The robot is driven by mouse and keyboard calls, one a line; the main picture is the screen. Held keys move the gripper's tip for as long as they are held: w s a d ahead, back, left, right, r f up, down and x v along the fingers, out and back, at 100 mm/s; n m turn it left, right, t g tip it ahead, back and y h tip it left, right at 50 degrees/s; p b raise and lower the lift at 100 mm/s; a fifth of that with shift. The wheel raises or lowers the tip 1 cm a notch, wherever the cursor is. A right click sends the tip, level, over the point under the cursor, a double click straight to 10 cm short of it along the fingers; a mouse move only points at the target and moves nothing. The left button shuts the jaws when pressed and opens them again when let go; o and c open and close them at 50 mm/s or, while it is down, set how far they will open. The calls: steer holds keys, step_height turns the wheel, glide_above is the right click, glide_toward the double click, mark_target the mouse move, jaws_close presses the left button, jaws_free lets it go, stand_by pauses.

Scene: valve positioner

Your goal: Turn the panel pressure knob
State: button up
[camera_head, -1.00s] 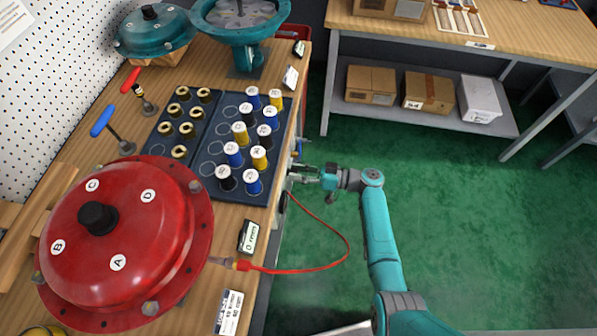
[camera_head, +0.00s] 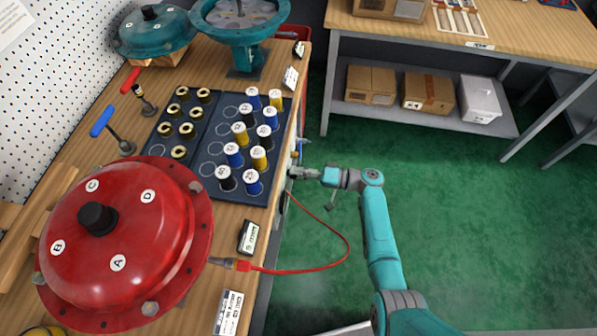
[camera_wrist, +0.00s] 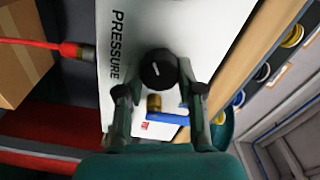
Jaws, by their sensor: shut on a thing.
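The black round pressure knob (camera_wrist: 155,72) with a white pointer line sits on a white panel (camera_wrist: 205,25) marked PRESSURE, in the wrist view. My gripper (camera_wrist: 157,82) is shut on the knob, one finger on each side of it. In the head view my gripper (camera_head: 304,173) is at the side of the workbench, and the knob cannot be made out there.
A blue-handled valve (camera_wrist: 168,118) on a brass fitting is close beside the knob, between my fingers. A red hose (camera_head: 322,222) loops out past the bench edge below my arm. Green floor (camera_head: 460,220) is clear at right.

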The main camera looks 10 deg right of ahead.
steer(key=m, duration=1.2)
steer(key=shift+f, duration=0.25)
stand_by(0.5)
steer(key=o, duration=1.2)
steer(key=shift+c, duration=0.2)
steer(key=v, duration=1.2)
